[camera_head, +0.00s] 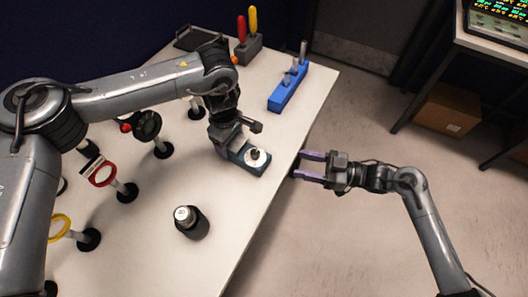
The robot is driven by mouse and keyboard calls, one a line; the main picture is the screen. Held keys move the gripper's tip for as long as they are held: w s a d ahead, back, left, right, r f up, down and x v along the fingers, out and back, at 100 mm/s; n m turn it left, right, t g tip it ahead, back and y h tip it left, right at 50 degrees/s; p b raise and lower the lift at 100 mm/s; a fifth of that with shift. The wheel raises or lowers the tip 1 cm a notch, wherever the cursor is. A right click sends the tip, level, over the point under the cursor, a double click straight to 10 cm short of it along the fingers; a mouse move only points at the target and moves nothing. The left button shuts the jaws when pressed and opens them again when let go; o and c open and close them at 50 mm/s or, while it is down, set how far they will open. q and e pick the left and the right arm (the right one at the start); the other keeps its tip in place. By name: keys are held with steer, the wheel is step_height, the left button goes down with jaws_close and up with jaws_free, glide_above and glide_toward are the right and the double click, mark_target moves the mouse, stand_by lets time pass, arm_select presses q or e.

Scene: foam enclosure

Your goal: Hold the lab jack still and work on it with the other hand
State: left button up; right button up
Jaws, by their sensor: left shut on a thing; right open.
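The lab jack (254,157) is a low grey-blue block with a white round top and a dark knob-like part on it. It sits on the white table near the right edge. My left gripper (233,147) is shut on the lab jack from its upper left side; its fingers partly hide that end of the jack. My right gripper (306,165) has purple fingers and is open and empty. It points left toward the jack from beyond the table's right edge, a short gap away from it.
A blue rack (289,88) with metal pieces and a grey holder with red and yellow handles (247,38) stand at the back. A black cylinder (190,222) stands in front. Several ringed stands, including a red one (104,173), fill the left. The white table (220,255) is clear around the jack.

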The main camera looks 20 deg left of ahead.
mark_target(263, 160)
steer(key=a, duration=1.1)
steer(key=shift+a+r, duration=0.3)
steer(key=shift+a, duration=0.05)
jaws_close()
steer(key=shift+s+f+m+t, duration=0.1)
steer(key=shift+s+m+t, duration=0.1)
steer(key=shift+m+t, duration=0.6)
steer(key=shift+s+m+t, duration=0.15)
steer(key=shift+m+t, duration=0.25)
steer(key=shift+t, duration=1)
steer(key=shift+w+m+h, duration=0.1)
steer(key=shift+m+h, duration=0.2)
jaws_free()
